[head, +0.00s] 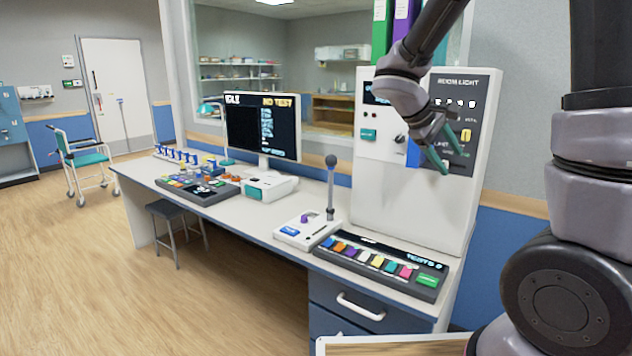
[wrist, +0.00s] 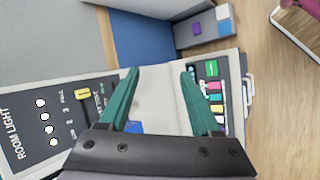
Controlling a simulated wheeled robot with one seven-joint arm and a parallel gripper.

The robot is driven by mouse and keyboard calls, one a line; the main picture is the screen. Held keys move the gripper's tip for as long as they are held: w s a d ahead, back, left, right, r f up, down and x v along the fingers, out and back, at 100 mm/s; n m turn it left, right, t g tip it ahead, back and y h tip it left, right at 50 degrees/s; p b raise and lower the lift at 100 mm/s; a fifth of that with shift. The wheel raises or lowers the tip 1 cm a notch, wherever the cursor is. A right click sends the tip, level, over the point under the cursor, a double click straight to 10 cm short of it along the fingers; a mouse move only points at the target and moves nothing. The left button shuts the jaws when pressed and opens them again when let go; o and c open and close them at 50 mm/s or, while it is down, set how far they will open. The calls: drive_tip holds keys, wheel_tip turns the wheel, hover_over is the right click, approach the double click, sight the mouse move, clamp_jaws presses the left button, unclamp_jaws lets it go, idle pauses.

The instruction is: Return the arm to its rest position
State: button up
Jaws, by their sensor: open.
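My gripper (head: 447,152) hangs at the upper right of the head view, in front of the tall white control cabinet (head: 400,205). Its two green fingers are spread apart with nothing between them. The fingers also show in the wrist view (wrist: 158,82), apart and empty. The dark room light panel (head: 466,100) with its yellow switch is right behind the gripper, and it lies left of the fingers in the wrist view (wrist: 45,125). I cannot tell the exact gap between the fingers and the panel. My arm comes down from the top edge of the head view.
The long desk (head: 215,208) holds a monitor (head: 262,127), a lever box (head: 305,232) with an upright stick, and a keypad (head: 380,262) with coloured keys. Colored binders (head: 404,20) stand above the cabinet. A stool (head: 176,213) and a wheeled chair (head: 82,160) stand left.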

drive_tip(key=s+a+r+m+t+y, duration=0.2)
drive_tip(key=s+r+m+y, duration=0.3)
drive_tip(key=s, duration=0.2)
drive_tip(key=s+a+r+m+t+y, duration=0.2)
drive_tip(key=s+r+m+y, duration=0.3)
drive_tip(key=s, duration=0.3)
drive_tip(key=shift+s+a+r+t, duration=0.3)
drive_tip(key=shift+a+r, duration=0.2)
drive_tip(key=shift+a, duration=0.35)
